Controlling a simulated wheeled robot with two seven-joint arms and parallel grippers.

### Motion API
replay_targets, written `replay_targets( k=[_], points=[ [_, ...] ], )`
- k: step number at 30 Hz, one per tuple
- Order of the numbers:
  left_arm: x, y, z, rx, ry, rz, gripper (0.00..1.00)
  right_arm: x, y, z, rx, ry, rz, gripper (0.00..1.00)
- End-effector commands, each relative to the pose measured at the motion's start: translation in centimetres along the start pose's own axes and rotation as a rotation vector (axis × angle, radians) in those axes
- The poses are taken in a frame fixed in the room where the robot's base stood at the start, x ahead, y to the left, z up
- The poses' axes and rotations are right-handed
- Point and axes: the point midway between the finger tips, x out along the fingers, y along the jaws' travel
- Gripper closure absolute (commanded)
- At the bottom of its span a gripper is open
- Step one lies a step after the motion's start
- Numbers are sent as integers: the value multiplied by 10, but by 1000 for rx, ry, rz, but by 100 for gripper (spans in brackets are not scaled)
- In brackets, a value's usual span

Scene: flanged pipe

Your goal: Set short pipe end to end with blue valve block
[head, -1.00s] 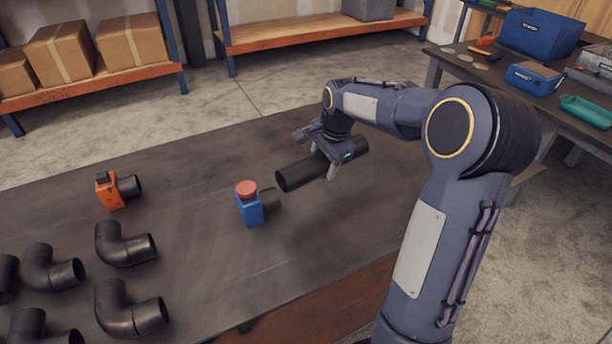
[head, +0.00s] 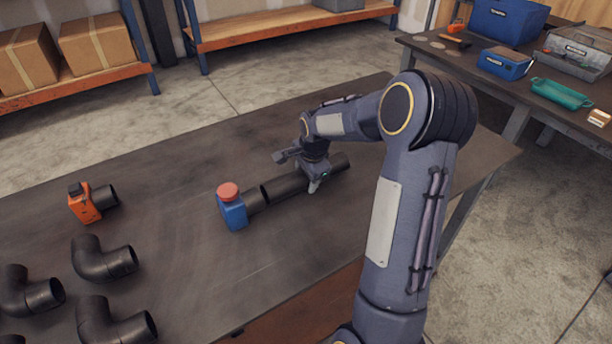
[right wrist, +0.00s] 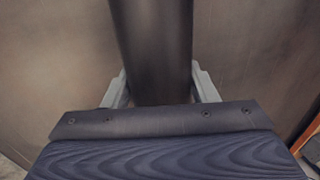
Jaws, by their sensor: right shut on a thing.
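The blue valve block (head: 233,211) with a red cap stands on the dark table, its black pipe stub (head: 256,197) facing right. The short black pipe (head: 287,187) lies roughly in line with that stub, its left end at or very close to the stub; I cannot tell if they touch. My right gripper (head: 313,186) is shut on the pipe toward its right part. In the right wrist view the pipe (right wrist: 151,50) runs between the two grey fingers. My left gripper is not in view.
An orange valve block (head: 86,204) with a black stub stands at the left. Several black elbow pipes (head: 103,261) lie at the front left. The table behind the blue block is clear. A side bench (head: 470,70) with bins stands at the right.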

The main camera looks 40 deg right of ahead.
Motion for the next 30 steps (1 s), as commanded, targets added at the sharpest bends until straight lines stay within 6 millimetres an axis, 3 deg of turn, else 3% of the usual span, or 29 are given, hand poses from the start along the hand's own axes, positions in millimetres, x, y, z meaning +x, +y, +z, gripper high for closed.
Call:
replay_targets(
  k=[11,12,16,25,30],
  points=[
    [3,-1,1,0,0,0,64,3,-1,0,-1,0,-6,98],
    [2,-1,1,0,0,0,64,3,0,0,-1,0,-2,44],
    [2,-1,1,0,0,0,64,3,0,0,-1,0,-1,27],
    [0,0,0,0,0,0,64,1,0,0,-1,0,-1,26],
    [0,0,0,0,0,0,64,-15,-2,0,-1,1,-5,26]
  ],
)
